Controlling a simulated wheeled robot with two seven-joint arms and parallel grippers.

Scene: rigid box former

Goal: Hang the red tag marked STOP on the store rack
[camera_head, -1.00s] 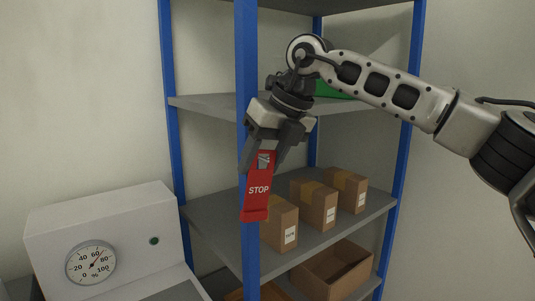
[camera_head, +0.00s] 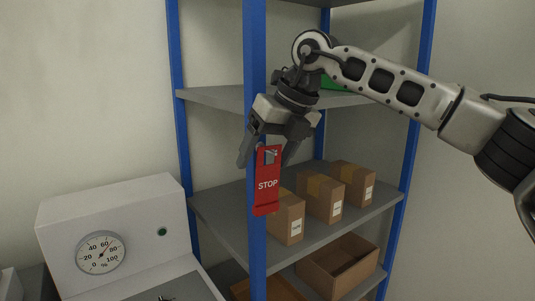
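The red tag marked STOP (camera_head: 267,190) hangs nearly upright against the front blue post (camera_head: 256,65) of the store rack. A small grey hook or peg shows at the tag's top. My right gripper (camera_head: 264,163) is open, with one finger on each side of the tag's upper part and gaps between them. It comes down from above, and its fingers partly cover the post. Whether any finger still touches the tag cannot be told. My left gripper is not in view.
The rack's middle shelf (camera_head: 225,207) bears several brown cartons (camera_head: 322,197). An open brown box (camera_head: 338,265) stands lower down. A green thing (camera_head: 328,82) is on the upper shelf behind my arm. A pale machine with a dial (camera_head: 101,253) stands at the left.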

